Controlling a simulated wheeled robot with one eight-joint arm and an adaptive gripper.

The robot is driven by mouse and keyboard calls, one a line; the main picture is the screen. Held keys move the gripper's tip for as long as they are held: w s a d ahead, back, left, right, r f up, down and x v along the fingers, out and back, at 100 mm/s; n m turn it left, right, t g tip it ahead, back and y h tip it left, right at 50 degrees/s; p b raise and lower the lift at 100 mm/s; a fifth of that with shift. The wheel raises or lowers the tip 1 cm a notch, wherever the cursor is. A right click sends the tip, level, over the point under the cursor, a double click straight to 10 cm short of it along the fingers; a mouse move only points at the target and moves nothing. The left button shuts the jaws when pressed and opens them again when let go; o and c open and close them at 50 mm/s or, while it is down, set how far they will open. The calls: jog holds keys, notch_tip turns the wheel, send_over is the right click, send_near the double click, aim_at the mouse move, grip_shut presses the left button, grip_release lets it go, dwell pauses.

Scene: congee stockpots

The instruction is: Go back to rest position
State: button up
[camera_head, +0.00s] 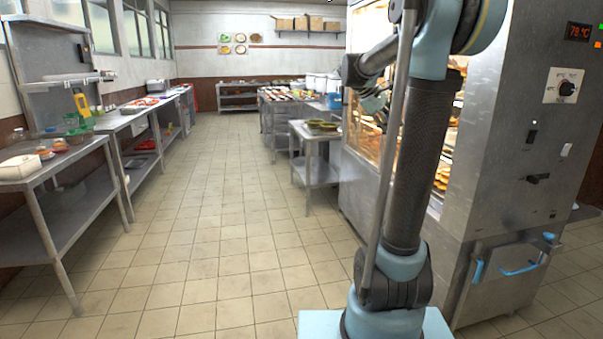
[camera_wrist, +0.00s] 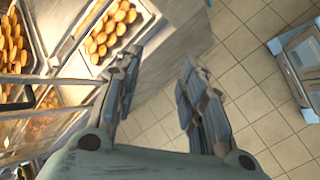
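My gripper (camera_wrist: 160,72) is open in the wrist view, with its two dark fingers well apart and nothing between them. It also shows in the head view (camera_head: 373,100), small and partly hidden by my arm, in front of the glass side of a tall steel heated cabinet (camera_head: 520,120). My arm stands upright and bends over toward that cabinet. In the wrist view, a tray of golden oval pastries (camera_wrist: 108,30) lies beyond the left finger. A second tray of pastries (camera_wrist: 12,45) shows at the left edge.
The tiled floor (camera_head: 200,220) is clear to the left and ahead. Steel tables (camera_head: 50,175) line the left wall. A small steel table (camera_head: 317,172) stands ahead, left of the cabinet. A low unit with a blue handle (camera_head: 520,268) sits at the lower right.

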jog(key=s+a+f+m+y, duration=0.2)
jog(key=s+a+f+m, duration=0.1)
jog(key=s+f, duration=0.6)
jog(key=s+a+f+m+y, duration=0.3)
jog(key=s+a+f, duration=0.2)
jog(key=s+f, duration=0.4)
jog(key=s+a+f+m+t+y, duration=0.1)
jog(key=s+a+f+m+y, duration=0.2)
jog(key=s+f, duration=0.6)
jog(key=s+a, duration=0.2)
jog(key=s, duration=0.3)
jog(key=shift+f, duration=0.3)
jog(key=shift+s, duration=0.1)
jog(key=shift+w+f, duration=0.2)
jog(key=shift+w, duration=0.2)
